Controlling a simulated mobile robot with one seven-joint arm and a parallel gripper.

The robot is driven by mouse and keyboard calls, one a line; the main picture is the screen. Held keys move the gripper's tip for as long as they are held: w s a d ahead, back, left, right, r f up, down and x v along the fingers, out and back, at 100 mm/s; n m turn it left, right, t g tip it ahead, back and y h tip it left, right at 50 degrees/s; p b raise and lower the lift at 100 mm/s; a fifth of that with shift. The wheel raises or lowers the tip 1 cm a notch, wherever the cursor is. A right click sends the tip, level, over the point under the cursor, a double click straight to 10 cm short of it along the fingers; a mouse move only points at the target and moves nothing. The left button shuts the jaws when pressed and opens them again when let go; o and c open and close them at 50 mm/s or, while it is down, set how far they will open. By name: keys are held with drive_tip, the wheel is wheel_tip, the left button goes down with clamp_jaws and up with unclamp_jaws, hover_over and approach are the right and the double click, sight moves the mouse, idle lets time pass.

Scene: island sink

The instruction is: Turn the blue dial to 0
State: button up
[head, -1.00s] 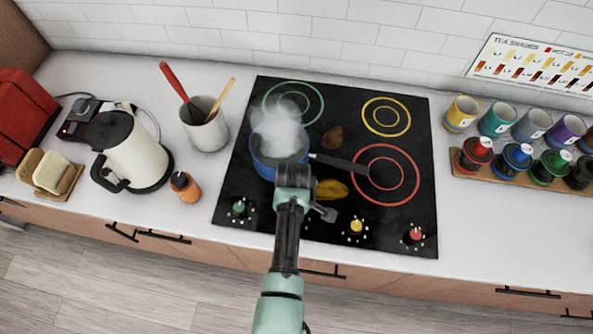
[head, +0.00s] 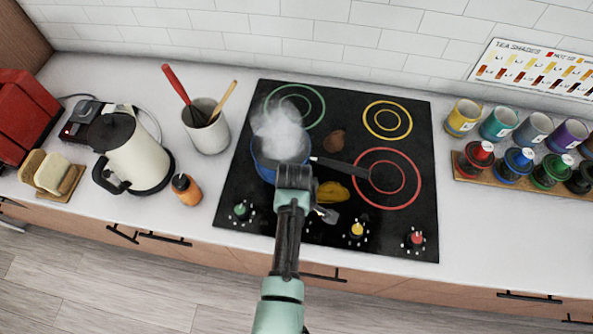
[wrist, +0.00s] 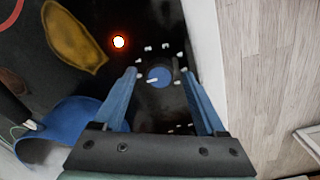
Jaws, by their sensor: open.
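The blue dial (wrist: 159,77) shows in the wrist view between the two blue fingers of my gripper (wrist: 159,74). It has a small white pointer mark towards its left side, with white tick marks around it on the black cooktop. My gripper is open, one finger on each side of the dial; I cannot tell whether either touches it. In the head view my arm hides the blue dial. A blue pan (head: 265,170) steams on the front-left burner and also shows in the wrist view (wrist: 65,125). A red-orange indicator light (wrist: 119,42) glows near the dial.
The cooktop (head: 400,235) also carries a green dial (head: 241,210), a yellow dial (head: 356,230) and a red dial (head: 417,238). Brown and yellow food pieces (head: 333,192) lie near the pan's dark handle (head: 342,168). An orange bottle (head: 187,190) stands left.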

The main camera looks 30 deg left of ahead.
wheel_tip(320, 180, up, 12)
drive_tip(key=b, duration=0.1)
drive_tip(key=shift+s+r, duration=0.2)
drive_tip(key=shift+s, duration=0.05)
idle(0.5)
